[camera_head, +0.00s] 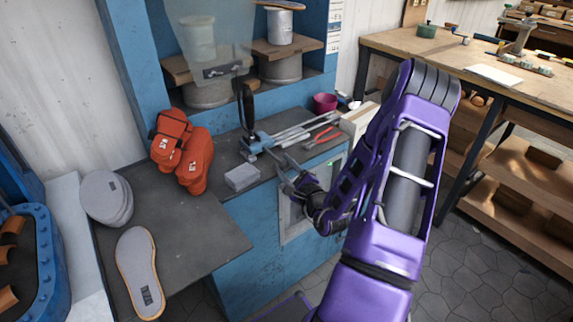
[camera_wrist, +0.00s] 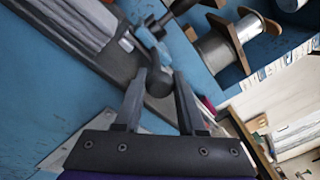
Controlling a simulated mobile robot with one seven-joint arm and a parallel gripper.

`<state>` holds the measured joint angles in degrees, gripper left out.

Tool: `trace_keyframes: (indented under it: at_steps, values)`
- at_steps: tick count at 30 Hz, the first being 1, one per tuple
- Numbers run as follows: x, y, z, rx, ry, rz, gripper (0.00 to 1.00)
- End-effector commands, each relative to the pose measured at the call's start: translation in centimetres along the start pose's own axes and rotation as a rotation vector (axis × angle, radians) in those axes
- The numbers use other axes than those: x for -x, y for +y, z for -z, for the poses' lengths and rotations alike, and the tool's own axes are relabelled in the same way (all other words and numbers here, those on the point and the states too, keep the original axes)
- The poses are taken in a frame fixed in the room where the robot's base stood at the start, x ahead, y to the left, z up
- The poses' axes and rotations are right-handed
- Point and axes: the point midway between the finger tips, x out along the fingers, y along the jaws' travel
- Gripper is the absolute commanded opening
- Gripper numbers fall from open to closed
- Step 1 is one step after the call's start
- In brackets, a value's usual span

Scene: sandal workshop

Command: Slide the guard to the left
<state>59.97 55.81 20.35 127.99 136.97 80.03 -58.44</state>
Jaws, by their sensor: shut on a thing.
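A translucent guard panel (camera_head: 208,42) hangs in front of the blue machine frame at the upper left of the head view. A dark bracket (camera_head: 222,69) crosses its lower part. In the wrist view my gripper (camera_wrist: 160,84) is shut on a dark round knob (camera_wrist: 159,82), with one finger on each side. I cannot tell whether the knob joins the guard.
A grey block (camera_head: 241,177), orange gloves (camera_head: 182,150) and grey soles (camera_head: 140,272) lie to the left. Red pliers (camera_head: 322,138) lie to the right. A wooden workbench (camera_head: 400,42) stands further right.

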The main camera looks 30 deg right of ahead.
Motion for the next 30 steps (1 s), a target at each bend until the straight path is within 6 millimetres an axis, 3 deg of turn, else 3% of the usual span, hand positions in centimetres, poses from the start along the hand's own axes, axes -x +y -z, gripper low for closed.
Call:
trace_keyframes:
  at_steps: [8,9,13,23,30]
  values:
    - [0.1,0.7,-0.2,-0.008,-0.002,-0.016,0.0]
    - [0.1,0.7,-0.3,-0.008,-0.002,-0.016,0.43]
    - [0.1,0.6,-0.3,-0.007,-0.003,-0.014,0.66]
    - [0.2,0.4,-0.2,-0.004,-0.002,-0.008,0.68]
    - [3.2,0.3,-0.1,-0.005,0.001,-0.008,0.68]
